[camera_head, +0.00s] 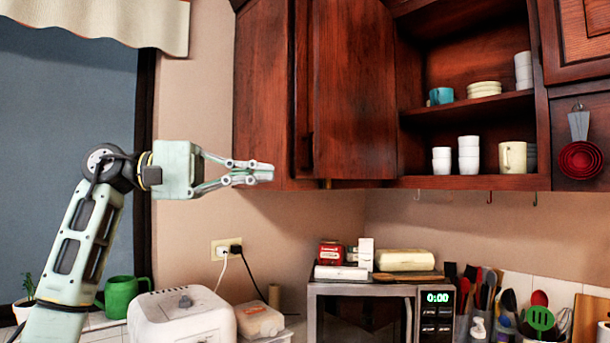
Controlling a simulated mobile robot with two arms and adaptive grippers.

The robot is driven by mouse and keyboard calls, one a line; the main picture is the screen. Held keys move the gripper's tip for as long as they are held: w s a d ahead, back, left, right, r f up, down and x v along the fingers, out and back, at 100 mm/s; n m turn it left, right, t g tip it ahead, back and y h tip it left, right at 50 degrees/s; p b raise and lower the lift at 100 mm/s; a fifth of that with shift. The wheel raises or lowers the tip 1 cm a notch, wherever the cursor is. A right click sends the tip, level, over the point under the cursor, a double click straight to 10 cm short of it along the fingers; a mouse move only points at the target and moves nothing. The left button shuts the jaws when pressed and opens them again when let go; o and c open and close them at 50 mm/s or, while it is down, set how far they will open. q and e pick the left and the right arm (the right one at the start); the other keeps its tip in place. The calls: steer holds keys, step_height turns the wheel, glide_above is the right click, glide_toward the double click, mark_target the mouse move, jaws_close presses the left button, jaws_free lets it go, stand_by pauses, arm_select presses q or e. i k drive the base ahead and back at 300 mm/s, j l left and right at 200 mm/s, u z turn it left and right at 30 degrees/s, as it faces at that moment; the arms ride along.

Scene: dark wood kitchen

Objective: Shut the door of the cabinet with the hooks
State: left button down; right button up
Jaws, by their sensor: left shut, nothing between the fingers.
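The dark red-brown wall cabinet (470,183) has small hooks (489,197) along its underside. Its door (353,90) stands open at the left of the opening, so the shelves show. My left gripper (268,173) is shut and empty. It points right, level with the door's lower part and to the left of it. In the picture its tips overlap the lower part of the wooden panel (264,80) left of the door; I cannot tell whether they touch it. My right gripper is out of view.
White cups (468,154), a teal mug (441,96) and stacked plates (484,89) stand on the shelves. The wall between counter and cabinet is mostly clear.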

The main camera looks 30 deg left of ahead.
mark_target(353, 132)
steer(key=i+j, duration=0.85)
steer(key=j, duration=0.15)
